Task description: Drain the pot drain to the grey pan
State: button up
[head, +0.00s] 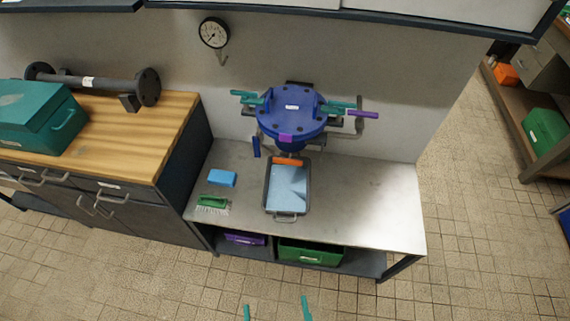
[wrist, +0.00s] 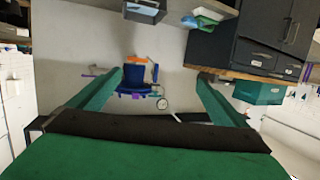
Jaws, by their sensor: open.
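A blue strainer-type pot (head: 291,112) with a round bolted lid is fixed at the wall above the steel bench. It also shows upside down in the wrist view (wrist: 135,80). An orange handle (head: 288,161) sits low at its front, over the far end of the pan. The grey pan (head: 274,207) lies on the bench below the pot, with a light blue inside. It shows at the top of the wrist view (wrist: 143,13). My gripper (head: 276,311) is open and empty, its teal fingertips at the bottom of the head view, well short of the bench.
A blue sponge (head: 222,178) and a green brush (head: 212,202) lie left of the pan. A purple handle (head: 363,114) sticks out right of the pot. A wooden-topped cabinet (head: 135,125) with a teal toolbox (head: 38,120) stands left. The bench's right side is clear.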

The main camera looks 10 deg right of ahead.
dwell(0.3)
jog(key=m+t+h, duration=0.2)
jog(key=m+h, duration=0.2)
jog(key=h, duration=0.2)
send_near(287, 162)
jog(key=shift+x, duration=5.25)
